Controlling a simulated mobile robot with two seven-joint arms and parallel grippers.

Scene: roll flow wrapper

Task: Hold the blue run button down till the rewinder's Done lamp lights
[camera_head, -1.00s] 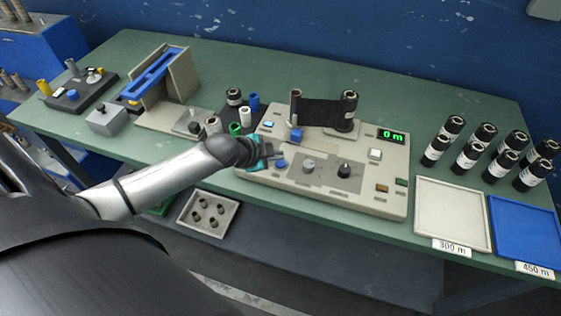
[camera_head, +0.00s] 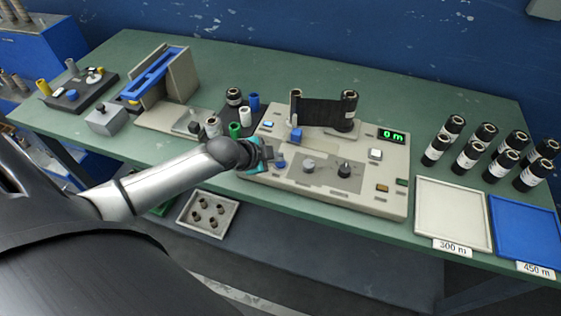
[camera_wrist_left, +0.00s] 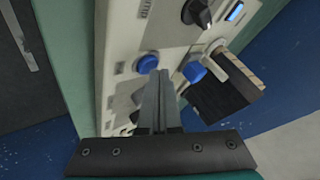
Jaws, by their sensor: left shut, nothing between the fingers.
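The beige rewinder (camera_head: 365,199) stands on the green bench, and its display (camera_head: 391,136) reads "0 m". The blue run button (camera_head: 281,162) is at its left front; it also shows in the left wrist view (camera_wrist_left: 147,64). My left gripper (camera_head: 271,152) is shut and empty beside the button. In the left wrist view its fingertips (camera_wrist_left: 158,73) are close to the button; I cannot tell whether they touch it. An amber lamp (camera_head: 382,187) and a dark green one (camera_head: 402,182) sit at the right; their labels are unreadable. My right gripper is out of view.
A blue-capped part (camera_head: 296,134) stands behind the button, with a black web (camera_head: 322,112) beyond. Knobs (camera_head: 344,171) sit to the right. Several black rolls (camera_head: 467,158) stand behind the white tray (camera_head: 425,238) and blue tray (camera_head: 525,262).

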